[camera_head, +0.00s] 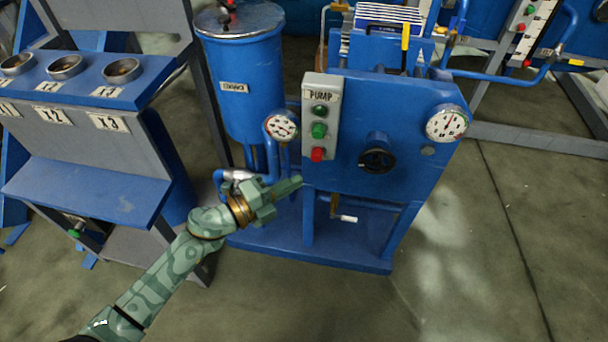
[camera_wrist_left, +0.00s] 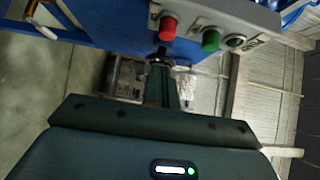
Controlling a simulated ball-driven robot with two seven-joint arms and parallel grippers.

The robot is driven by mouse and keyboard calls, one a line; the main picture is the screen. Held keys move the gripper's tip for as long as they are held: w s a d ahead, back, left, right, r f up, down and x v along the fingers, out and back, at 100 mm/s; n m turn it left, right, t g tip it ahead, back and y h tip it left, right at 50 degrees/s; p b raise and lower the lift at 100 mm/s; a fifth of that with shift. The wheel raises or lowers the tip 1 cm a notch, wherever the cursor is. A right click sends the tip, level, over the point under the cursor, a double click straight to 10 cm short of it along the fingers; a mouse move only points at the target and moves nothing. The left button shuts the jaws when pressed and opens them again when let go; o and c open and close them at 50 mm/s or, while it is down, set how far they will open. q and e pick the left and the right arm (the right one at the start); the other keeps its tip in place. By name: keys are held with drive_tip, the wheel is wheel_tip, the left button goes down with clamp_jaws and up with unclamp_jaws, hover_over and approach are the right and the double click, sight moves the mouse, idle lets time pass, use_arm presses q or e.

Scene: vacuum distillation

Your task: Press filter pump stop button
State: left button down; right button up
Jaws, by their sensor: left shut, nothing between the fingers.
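The grey pump control box (camera_head: 320,115), labelled PUMP, is fixed to the front of the blue filter unit (camera_head: 400,160). It carries a red button (camera_head: 317,154) at the bottom, a green button (camera_head: 319,130) above it and a small dark green lamp or button (camera_head: 320,110) on top. My left gripper (camera_head: 297,183) is shut and empty, its tips a little below and left of the red button in the head view. In the left wrist view the shut fingers (camera_wrist_left: 161,55) point at the box, just below the red button (camera_wrist_left: 168,28); contact cannot be told. My right gripper is not in view.
Two round gauges (camera_head: 447,123) and a black knob (camera_head: 377,159) are on the unit. A blue tank (camera_head: 245,80) stands behind left. A grey-blue stand with cups (camera_head: 67,67) is at left. The floor (camera_head: 470,260) at the front right is clear.

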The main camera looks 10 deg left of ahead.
use_arm(q)
drive_tip(key=v, duration=0.6)
drive_tip(key=shift+s+p, duration=0.3)
drive_tip(key=shift+p, duration=0.15)
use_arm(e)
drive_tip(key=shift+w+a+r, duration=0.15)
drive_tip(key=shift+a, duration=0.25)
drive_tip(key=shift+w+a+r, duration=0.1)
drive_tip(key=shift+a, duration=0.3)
use_arm(q)
drive_tip(key=shift+r, duration=0.15)
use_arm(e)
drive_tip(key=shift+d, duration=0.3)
